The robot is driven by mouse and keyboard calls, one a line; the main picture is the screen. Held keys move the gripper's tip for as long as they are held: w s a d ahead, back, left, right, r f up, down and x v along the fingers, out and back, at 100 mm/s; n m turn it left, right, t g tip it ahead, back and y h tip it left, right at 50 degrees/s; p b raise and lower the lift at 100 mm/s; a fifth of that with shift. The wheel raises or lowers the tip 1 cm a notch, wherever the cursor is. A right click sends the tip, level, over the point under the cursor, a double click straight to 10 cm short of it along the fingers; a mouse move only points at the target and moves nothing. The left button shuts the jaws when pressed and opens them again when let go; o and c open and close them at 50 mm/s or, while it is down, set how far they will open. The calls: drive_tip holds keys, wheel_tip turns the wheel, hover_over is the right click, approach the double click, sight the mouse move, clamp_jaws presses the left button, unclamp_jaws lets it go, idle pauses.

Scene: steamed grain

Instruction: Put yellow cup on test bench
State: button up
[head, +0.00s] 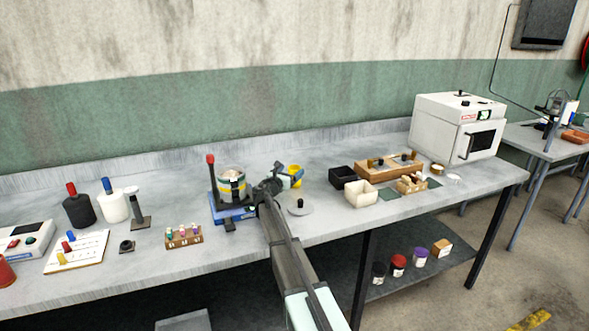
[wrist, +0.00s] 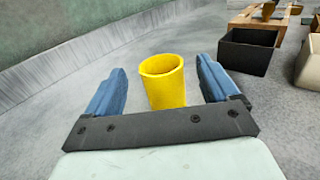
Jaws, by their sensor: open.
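The yellow cup (head: 296,170) stands upright on the grey workbench, partly hidden behind my gripper (head: 292,180) in the head view. In the wrist view the yellow cup (wrist: 165,84) shows between the two blue fingers of my gripper (wrist: 163,82), with a gap on each side. The fingers are open and hold nothing. The test bench of the task cannot be told for certain; a blue-based device with a striped pot (head: 232,188) stands just left of my gripper.
A black bin (head: 343,177) and a cream bin (head: 360,193) stand to the right, by a wooden tray (head: 375,172). A grey disc with a knob (head: 299,207) lies close to my arm. A white oven (head: 455,128) stands at the right end. Bare bench lies behind the cup.

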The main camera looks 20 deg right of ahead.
drive_tip(key=shift+v, duration=3.1)
